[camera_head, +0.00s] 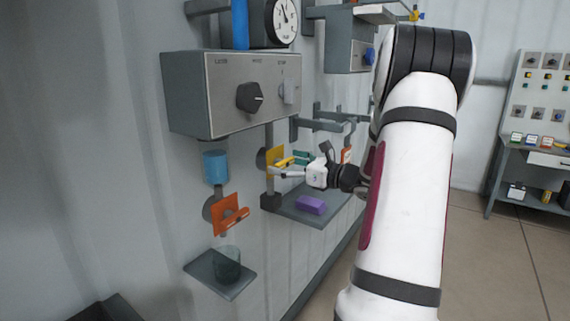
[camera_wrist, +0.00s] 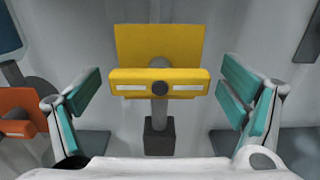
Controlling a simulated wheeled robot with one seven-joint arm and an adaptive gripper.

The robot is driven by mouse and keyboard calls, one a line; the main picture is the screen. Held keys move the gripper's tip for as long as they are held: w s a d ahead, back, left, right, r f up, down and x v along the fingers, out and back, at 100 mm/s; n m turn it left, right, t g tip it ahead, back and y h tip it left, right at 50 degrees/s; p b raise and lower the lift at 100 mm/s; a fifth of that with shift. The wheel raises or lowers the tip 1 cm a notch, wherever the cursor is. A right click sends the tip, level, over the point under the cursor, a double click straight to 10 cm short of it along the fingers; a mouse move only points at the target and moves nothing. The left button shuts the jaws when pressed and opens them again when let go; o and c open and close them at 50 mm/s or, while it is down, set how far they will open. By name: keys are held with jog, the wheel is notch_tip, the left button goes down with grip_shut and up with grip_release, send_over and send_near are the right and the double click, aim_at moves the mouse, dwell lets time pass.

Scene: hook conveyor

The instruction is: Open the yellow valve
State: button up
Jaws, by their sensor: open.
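The yellow valve (camera_wrist: 159,46) is a yellow plate with a horizontal yellow bar handle (camera_wrist: 160,80) across its front, a dark round hub at the bar's middle. In the wrist view it is centred between my fingers, and the bar lies level. In the head view the yellow valve (camera_head: 275,155) is on the wall, partly hidden by my fingers. My gripper (camera_wrist: 160,103) is open, with teal-padded fingers spread left and right of the bar and apart from it. My gripper also shows in the head view (camera_head: 290,167), close in front of the valve.
An orange valve (camera_head: 229,214) is to the left, with a blue cylinder (camera_head: 216,167) above it. A shelf (camera_head: 317,219) below the yellow valve holds a purple block (camera_head: 311,205). A grey control box (camera_head: 215,95) with knobs juts out above. A glass (camera_head: 227,263) stands on the lower left shelf.

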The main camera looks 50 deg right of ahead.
jog(key=shift+w, duration=0.25)
jog(key=c, duration=1.2)
